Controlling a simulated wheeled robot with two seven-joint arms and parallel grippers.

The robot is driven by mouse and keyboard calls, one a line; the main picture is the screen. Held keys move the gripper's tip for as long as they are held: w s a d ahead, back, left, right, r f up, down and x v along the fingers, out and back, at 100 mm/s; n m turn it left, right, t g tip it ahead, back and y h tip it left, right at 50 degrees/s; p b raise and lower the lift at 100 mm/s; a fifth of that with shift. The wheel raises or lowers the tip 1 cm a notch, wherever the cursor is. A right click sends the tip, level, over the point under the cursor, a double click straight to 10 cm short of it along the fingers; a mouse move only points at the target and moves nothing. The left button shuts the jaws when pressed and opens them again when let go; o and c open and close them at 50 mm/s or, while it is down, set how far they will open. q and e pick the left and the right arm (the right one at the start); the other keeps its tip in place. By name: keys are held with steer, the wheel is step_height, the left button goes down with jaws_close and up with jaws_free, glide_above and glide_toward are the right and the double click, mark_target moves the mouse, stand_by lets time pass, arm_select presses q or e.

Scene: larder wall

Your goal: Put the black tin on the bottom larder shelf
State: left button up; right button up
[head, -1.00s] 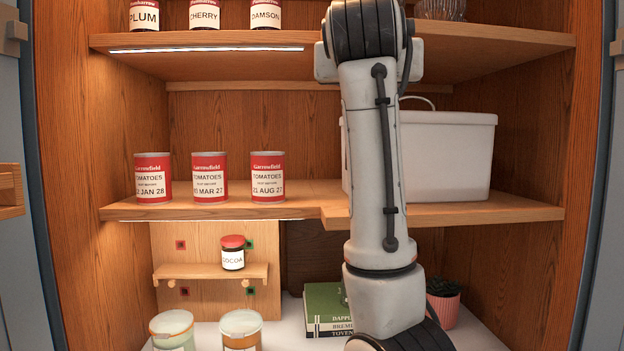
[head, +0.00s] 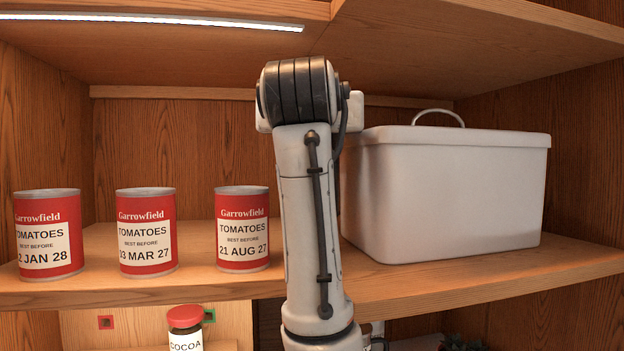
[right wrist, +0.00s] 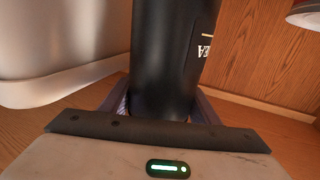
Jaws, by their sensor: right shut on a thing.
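In the right wrist view my right gripper (right wrist: 162,106) is shut on the black tin (right wrist: 170,50), with a finger on each side. The larder shelf (head: 120,288) bearing the tomato tins crosses the picture. I cannot tell whether the black tin touches wood. My left gripper is in neither current view.
Three red tomato tins, the nearest (head: 242,235), stand left of my arm. A white lidded bin (head: 450,200) stands right of it and also shows in the right wrist view (right wrist: 60,40). A shelf (head: 420,40) hangs above. A cocoa jar (head: 185,330) is below.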

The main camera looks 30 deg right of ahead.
step_height(320, 180, down, 6)
jaws_close()
steer(key=shift+r, duration=0.1)
steer(key=o, duration=1.4)
jaws_free()
steer(key=shift+o, duration=0.6)
steer(key=shift+s+a, duration=0.1)
steer(key=b+v, duration=0.1)
steer(key=v, duration=0.6)
steer(key=shift+b, duration=0.35)
steer(key=shift+s, duration=0.15)
